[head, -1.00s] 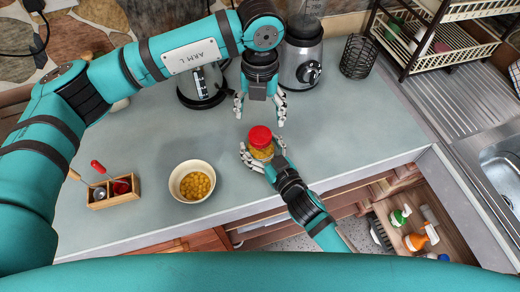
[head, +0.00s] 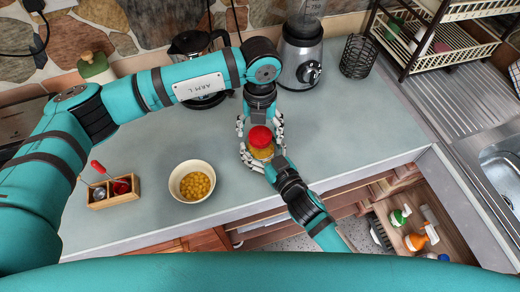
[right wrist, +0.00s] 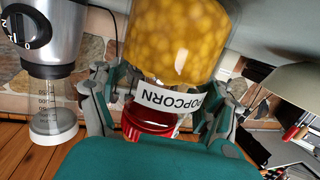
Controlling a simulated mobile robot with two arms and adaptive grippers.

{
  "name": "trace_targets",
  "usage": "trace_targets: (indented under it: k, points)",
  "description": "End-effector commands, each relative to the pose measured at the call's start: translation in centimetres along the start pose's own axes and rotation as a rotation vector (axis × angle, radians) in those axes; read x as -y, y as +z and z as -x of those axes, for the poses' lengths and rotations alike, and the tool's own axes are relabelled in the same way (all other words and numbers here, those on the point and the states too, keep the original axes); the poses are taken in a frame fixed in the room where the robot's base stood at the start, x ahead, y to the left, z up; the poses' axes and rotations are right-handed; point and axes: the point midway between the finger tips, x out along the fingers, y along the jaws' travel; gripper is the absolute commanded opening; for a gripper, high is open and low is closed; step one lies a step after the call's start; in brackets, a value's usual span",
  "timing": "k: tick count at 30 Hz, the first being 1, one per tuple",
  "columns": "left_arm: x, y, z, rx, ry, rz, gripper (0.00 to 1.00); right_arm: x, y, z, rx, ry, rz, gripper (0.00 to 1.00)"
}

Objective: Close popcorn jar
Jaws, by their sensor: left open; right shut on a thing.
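The popcorn jar (head: 262,153) is upright above the counter's front part, with yellow contents and a red lid (head: 260,135) on top. I cannot tell whether the lid is tight. My right gripper (head: 261,155) is shut on the jar's body from the front. My left gripper (head: 260,126) is open, its fingers on either side of the lid from behind; contact is unclear. In the right wrist view the jar (right wrist: 178,40) appears upside down, with a white POPCORN label (right wrist: 168,98) and the red lid (right wrist: 148,120) partly hidden.
A bowl of yellow balls (head: 178,196) and a wooden caddy (head: 101,205) stand left on the counter (head: 345,125). A blender (head: 302,58), a kettle (head: 188,42) and a black wire holder (head: 358,58) are at the back. An open drawer (head: 385,205) is front right.

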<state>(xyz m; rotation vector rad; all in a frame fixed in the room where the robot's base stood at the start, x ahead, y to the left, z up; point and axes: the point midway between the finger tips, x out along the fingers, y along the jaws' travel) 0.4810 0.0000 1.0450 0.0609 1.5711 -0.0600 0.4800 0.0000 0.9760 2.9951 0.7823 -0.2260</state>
Motion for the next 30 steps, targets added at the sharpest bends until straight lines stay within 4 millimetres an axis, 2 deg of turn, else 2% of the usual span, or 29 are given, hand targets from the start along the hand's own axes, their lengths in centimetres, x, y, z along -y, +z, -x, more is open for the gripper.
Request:
trace_targets:
  k: [4, 12, 25, 26, 30]
  points:
    - [0.03, -0.02, -0.74, 0.000, -0.001, -0.001, 0.74, -0.02, 0.05, 0.01, 0.001, 0.000, 0.002, 0.00]
    - [0.04, -0.02, -0.80, 0.001, -0.001, -0.002, 0.74, -0.02, 0.06, 0.01, 0.001, 0.000, 0.002, 0.00]
    - [0.02, -0.01, -0.78, 0.000, 0.000, -0.001, 0.18, -0.01, 0.06, 0.01, 0.001, 0.000, 0.001, 0.00]
    - [0.02, -0.01, -0.78, 0.000, 0.000, -0.001, 0.15, -0.01, 0.07, 0.01, 0.001, 0.000, 0.001, 0.00]
    - [0.00, 0.01, -0.76, 0.001, 0.000, -0.050, 0.15, -0.01, 0.07, 0.02, 0.002, 0.000, 0.001, 0.00]
